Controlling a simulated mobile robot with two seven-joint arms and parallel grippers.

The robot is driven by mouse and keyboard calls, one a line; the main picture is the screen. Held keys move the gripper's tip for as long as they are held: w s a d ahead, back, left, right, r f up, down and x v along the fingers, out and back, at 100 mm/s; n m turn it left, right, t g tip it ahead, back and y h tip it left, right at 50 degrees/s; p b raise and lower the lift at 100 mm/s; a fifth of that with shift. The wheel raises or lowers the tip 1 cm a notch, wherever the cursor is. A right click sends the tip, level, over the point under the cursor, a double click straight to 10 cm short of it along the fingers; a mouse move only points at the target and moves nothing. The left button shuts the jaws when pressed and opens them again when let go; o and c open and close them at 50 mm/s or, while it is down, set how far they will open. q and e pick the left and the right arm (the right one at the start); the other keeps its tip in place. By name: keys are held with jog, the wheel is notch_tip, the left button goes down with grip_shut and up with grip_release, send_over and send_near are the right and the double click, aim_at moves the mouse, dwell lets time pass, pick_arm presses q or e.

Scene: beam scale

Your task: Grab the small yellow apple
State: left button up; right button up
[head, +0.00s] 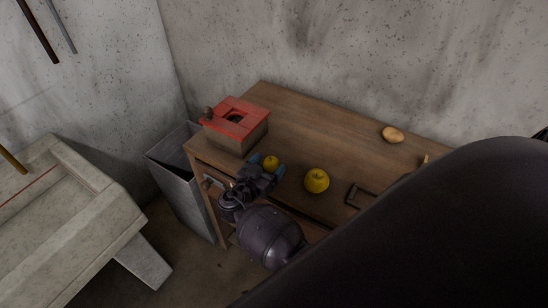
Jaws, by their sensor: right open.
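A small yellow apple (271,162) sits on the wooden table (330,130), near its front edge. My right gripper (268,168) reaches over the front edge with its blue-tipped fingers open around or just in front of this apple. I cannot tell whether the fingers touch it. A larger yellow apple (316,181) stands on the table to the right of the gripper, apart from it. My left gripper is not in view.
A box with a red top and a dark hole (236,126) stands just behind and left of the small apple. A tan, potato-like object (392,134) lies at the back right. A grey metal bin (183,180) stands left of the table. The table's middle is clear.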

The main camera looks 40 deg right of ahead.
jog(key=shift+w+d, duration=0.1)
jog(key=shift+d, duration=0.15)
jog(key=shift+c, duration=0.4)
jog(key=c, duration=0.9)
